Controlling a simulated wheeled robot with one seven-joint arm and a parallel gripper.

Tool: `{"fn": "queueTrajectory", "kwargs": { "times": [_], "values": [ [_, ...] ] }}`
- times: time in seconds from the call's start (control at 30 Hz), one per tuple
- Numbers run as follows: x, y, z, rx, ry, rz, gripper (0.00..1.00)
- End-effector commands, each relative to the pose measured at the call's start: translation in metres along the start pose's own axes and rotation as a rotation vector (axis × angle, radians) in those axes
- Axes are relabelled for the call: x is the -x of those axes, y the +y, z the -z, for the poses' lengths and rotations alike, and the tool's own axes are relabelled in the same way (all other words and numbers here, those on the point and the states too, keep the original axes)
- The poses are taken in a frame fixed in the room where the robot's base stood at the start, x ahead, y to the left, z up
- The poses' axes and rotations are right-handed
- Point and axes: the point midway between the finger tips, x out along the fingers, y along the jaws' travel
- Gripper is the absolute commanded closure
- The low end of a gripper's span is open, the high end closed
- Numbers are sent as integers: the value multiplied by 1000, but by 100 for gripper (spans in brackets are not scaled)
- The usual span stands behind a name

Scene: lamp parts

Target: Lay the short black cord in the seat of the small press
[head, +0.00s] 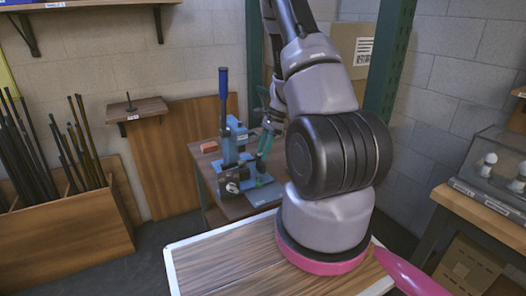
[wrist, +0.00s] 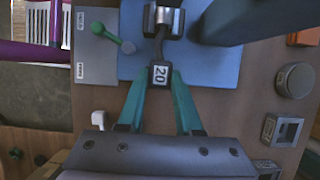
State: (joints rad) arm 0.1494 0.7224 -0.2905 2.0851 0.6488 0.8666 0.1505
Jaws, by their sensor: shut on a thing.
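The small press (head: 232,145) is blue with a tall blue lever and stands on a small table. In the wrist view its metal seat (wrist: 172,22), tagged 20, is at top centre, on a blue base plate (wrist: 215,68). My gripper (wrist: 161,76), with teal fingers, is shut on the short black cord (wrist: 159,48), at a dark end piece also tagged 20. The cord runs from the fingertips up to the seat; I cannot tell whether it lies in it or just above. In the head view my gripper (head: 266,143) is just right of the press.
A round grey tin (wrist: 295,80), a square metal frame (wrist: 282,130) and an orange block (wrist: 304,37) are on the right. A wooden worktop (head: 225,262) is in front.

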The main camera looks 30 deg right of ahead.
Motion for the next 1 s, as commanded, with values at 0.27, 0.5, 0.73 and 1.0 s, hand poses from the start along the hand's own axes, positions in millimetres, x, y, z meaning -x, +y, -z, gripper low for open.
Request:
{"fn": "queueTrajectory", "kwargs": {
  "times": [0.27,0.5,0.73,1.0],
  "values": [
    [-5,0,2,0,0,0,100],
    [-8,0,4,-1,1,1,100],
    [-9,0,4,0,0,1,100],
    [-11,0,5,-1,0,0,100]
  ]
}}
